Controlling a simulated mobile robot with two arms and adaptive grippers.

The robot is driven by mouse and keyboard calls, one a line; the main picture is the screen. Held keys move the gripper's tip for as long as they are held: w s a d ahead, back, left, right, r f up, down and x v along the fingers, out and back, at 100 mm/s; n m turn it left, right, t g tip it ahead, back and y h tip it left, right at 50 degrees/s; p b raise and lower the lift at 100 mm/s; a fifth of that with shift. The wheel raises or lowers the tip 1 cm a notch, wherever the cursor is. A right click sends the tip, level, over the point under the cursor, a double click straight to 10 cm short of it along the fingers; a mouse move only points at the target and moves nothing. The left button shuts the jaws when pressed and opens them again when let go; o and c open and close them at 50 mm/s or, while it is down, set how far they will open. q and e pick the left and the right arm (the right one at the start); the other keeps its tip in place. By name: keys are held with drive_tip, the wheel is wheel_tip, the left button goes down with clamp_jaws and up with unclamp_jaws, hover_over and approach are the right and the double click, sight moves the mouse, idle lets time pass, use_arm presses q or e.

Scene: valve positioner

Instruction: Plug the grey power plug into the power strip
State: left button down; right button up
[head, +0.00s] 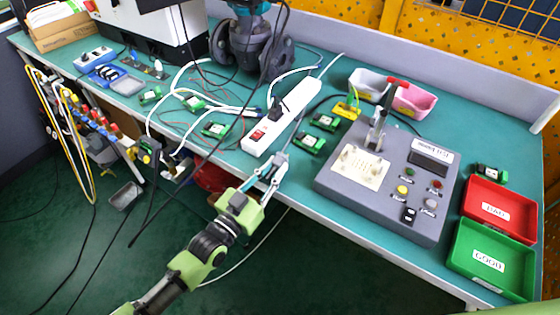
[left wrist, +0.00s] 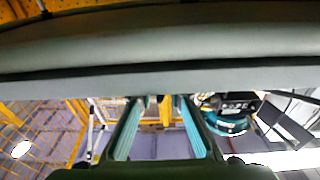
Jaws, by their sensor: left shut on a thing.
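The white power strip (head: 296,108) lies at a slant near the front edge of the bench, with a red switch at its near end and a black plug in it. My left gripper (head: 275,170) is at the front edge of the bench, just beyond the strip's near end. It is shut on a small grey piece (head: 281,163), which looks like the grey power plug; the fingers partly hide it. In the left wrist view the two teal fingers (left wrist: 158,130) show, but the plug cannot be made out. My right gripper is not in view.
A grey test box (head: 384,180) with a lever clamp stands right of the strip. Small green boards (head: 214,129) and loose cables lie left of it. Red (head: 500,209) and green (head: 490,260) trays sit at the right. A valve (head: 250,45) stands behind.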

use_arm(q)
drive_tip(key=shift+r, duration=0.1)
drive_tip(key=shift+s+a+r+p, duration=0.65)
drive_tip(key=shift+s+p, duration=0.15)
drive_tip(key=shift+p, duration=0.3)
drive_tip(key=s+a+r+p, duration=0.2)
drive_tip(key=p, duration=0.1)
drive_tip(key=shift+s+r, duration=0.1)
drive_tip(key=shift+s, duration=0.25)
drive_tip(key=shift+s, duration=0.1)
idle(0.5)
